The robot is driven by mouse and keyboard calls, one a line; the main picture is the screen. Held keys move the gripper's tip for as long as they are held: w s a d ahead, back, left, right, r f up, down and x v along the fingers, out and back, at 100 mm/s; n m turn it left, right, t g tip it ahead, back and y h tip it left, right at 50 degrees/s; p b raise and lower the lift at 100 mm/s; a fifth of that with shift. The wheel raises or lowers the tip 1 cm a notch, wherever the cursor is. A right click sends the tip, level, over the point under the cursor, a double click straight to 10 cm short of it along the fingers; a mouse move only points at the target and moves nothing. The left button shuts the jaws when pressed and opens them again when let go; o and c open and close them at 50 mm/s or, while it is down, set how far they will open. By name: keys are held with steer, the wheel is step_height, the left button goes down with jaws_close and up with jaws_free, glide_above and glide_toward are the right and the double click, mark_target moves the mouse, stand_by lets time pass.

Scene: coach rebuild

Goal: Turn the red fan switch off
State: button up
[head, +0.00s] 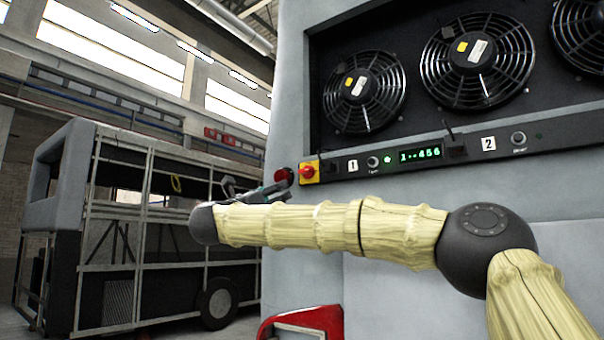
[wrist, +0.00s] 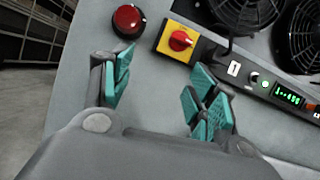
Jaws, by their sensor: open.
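The red fan switch (head: 307,171) is a rotary knob on a yellow square plate, at the left end of the dark control strip under the fans. It also shows in the wrist view (wrist: 180,41), beyond the fingertips and nearer the right finger, with a pale mark on its face. My gripper (wrist: 160,72) is open and empty, with teal pads spread apart. In the head view my gripper (head: 258,190) is left of the switch and slightly lower, partly hidden by my arm. The fingers do not appear to touch the switch.
A red dome (wrist: 127,20) is on the panel left of the switch, close to the left fingertip. Fans (head: 478,60) sit above the strip, which carries a green display (head: 420,154) and small knobs. A bus frame (head: 150,230) stands behind at left.

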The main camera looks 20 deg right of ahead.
mark_target(303, 170)
steer(key=w+d+r+p, duration=0.1)
steer(key=d+r+p, duration=0.1)
steer(key=d, duration=0.1)
steer(key=w+d+r+m+p, duration=0.1)
steer(key=d+r+p, duration=0.1)
steer(key=r, duration=0.1)
steer(key=w+d+r+m+g+p, duration=0.1)
steer(key=d+r+p, duration=0.1)
steer(key=d, duration=0.1)
steer(key=shift+w+d+r+p, duration=0.3)
steer(key=shift+w+r, duration=0.05)
steer(key=shift+r, duration=0.05)
steer(key=shift+w+d+r+p, duration=0.1)
steer(key=shift+w+d+p, duration=0.25)
steer(key=shift+d, duration=0.15)
steer(key=c, duration=1)
